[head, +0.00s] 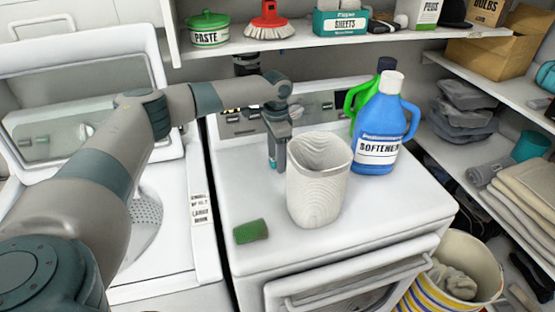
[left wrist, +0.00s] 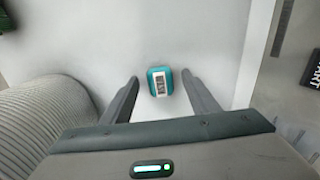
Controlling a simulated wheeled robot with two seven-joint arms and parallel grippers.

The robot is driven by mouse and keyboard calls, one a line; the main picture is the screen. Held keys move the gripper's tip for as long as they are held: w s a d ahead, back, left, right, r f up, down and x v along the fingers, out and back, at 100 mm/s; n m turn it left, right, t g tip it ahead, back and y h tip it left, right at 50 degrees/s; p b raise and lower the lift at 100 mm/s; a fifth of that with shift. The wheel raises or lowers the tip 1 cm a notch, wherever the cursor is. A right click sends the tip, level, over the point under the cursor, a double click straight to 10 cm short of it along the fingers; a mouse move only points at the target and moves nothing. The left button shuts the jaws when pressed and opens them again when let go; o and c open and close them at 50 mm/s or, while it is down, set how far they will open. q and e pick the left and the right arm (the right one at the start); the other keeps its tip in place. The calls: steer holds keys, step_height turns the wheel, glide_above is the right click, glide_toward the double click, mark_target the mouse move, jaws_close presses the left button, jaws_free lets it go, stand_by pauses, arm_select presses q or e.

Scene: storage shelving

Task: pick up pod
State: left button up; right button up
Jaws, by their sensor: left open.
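The pod (left wrist: 161,82), a small teal block with a white label, sits on the white dryer top in the left wrist view. I cannot make it out in the head view, where my gripper and the bin may hide it. My left gripper (head: 277,165) points down over the dryer top, behind the bin. In the left wrist view its open fingers (left wrist: 160,77) lie either side of the pod. Whether they touch it, or how high they are above it, I cannot tell. My right gripper is not in view.
A ribbed white bin (head: 318,190) stands close in front of my left gripper. A blue softener jug (head: 379,125) and a green jug (head: 361,97) stand to the right. A green sponge (head: 250,231) lies at the front left. A shelf (head: 275,43) runs above the back.

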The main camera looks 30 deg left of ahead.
arm_select(q)
steer(key=shift+f, duration=0.2)
stand_by(0.3)
steer(key=c, duration=1.1)
steer(key=shift+r, duration=0.15)
steer(key=shift+r+b, duration=1.6)
steer(key=shift+r, duration=3.35)
